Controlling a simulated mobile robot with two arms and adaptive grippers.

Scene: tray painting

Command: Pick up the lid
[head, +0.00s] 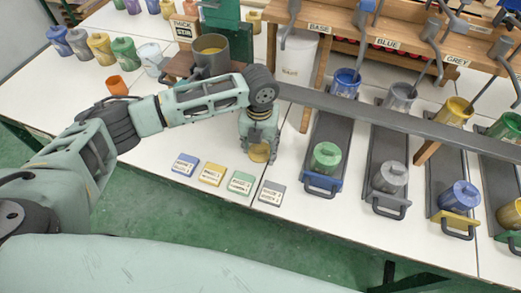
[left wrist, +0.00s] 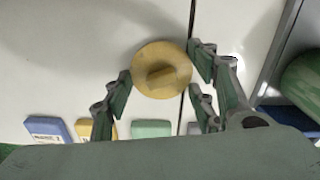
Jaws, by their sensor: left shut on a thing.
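A round yellow lid with a bar-shaped knob (left wrist: 161,70) sits between the fingers of my left gripper (left wrist: 160,66) in the left wrist view. My left gripper (head: 259,150) points down over the white table, shut on the lid. In the head view the lid (head: 259,154) shows as a yellow patch low between the fingers. Whether it touches the table cannot be told. My right gripper is not in view.
Small blue (head: 184,164), yellow (head: 211,173), green (head: 241,183) and grey (head: 271,192) labelled blocks lie along the front edge. Dark trays with lidded pots, such as the green one (head: 326,155), stand to the right. A grey pot (head: 211,55) stands behind the arm.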

